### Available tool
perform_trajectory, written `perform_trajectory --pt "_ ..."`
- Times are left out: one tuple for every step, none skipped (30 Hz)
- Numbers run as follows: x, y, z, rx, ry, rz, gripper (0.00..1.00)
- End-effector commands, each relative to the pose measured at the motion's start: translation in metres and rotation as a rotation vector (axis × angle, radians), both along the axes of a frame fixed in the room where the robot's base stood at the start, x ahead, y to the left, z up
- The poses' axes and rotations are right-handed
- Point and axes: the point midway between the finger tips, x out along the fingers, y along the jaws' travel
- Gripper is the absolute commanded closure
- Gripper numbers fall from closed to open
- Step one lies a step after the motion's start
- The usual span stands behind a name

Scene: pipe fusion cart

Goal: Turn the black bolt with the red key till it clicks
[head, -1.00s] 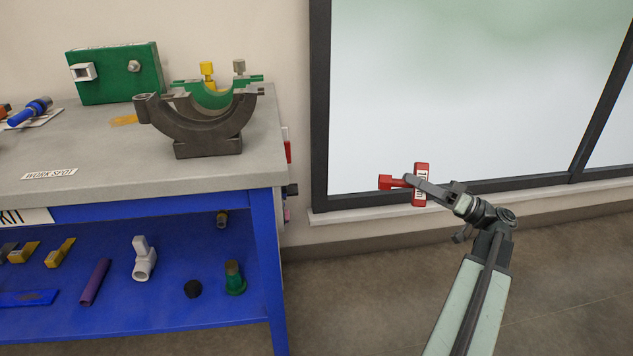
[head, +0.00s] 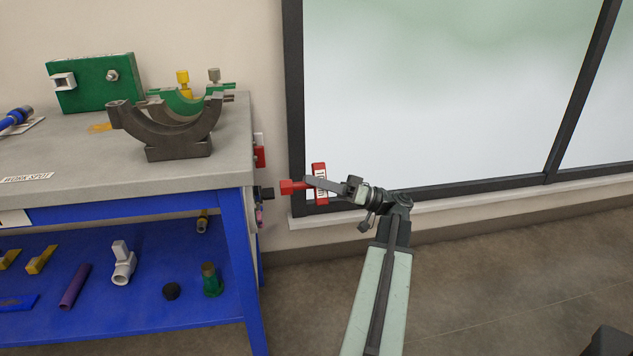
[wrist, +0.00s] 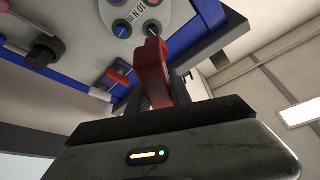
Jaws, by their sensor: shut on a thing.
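My gripper (head: 316,184) is shut on the red key (head: 288,187), whose red crosspiece carries a white label. The key points left toward the cart's right end, with a small gap in the head view. A black part (head: 266,193), seemingly the black bolt, sticks out from that end just left of the key's tip. In the wrist view the red key (wrist: 152,72) rises from the jaws, its far end over a pale panel (wrist: 185,15) with coloured round marks and "10 N m". A black part (wrist: 40,52) shows at left there. I cannot tell whether the key touches anything.
The cart's grey top (head: 60,165) holds a dark pipe cradle (head: 180,150) and a green box (head: 95,82). A red part (head: 260,156) and a pink part (head: 259,217) also stick out from its end. A window (head: 430,90) stands behind my arm.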

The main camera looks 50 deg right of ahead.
Motion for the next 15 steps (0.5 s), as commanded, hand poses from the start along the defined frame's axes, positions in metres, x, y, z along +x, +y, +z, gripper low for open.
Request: perform_trajectory --pt "-0.001 -0.001 0.000 0.000 -0.001 -0.002 1.00" --pt "-0.001 -0.001 -0.001 0.000 -0.001 -0.002 1.00" --pt "-0.002 -0.001 -0.001 0.000 -0.001 -0.002 1.00" --pt "-0.001 -0.001 -0.001 0.000 -0.001 -0.002 1.00" --pt "-0.001 0.000 -0.001 0.000 -0.001 -0.002 1.00" --pt "0.000 0.001 -0.001 0.000 -0.001 -0.002 1.00" --pt "0.001 0.002 -0.001 0.000 -0.001 -0.002 1.00" --pt "0.002 0.003 -0.001 0.000 -0.001 -0.002 1.00" --pt "0.003 0.005 -0.001 0.000 -0.001 -0.002 1.00" --pt "0.004 0.006 -0.001 0.000 -0.001 -0.001 1.00" --pt "0.005 0.007 -0.001 -0.001 -0.001 0.000 1.00" --pt "0.006 0.009 -0.001 -0.001 -0.001 0.000 1.00" --pt "0.008 0.011 -0.001 -0.001 -0.001 0.000 1.00" --pt "0.009 0.012 -0.001 -0.001 -0.001 0.000 1.00" --pt "0.010 0.014 -0.001 -0.001 -0.001 0.000 1.00"
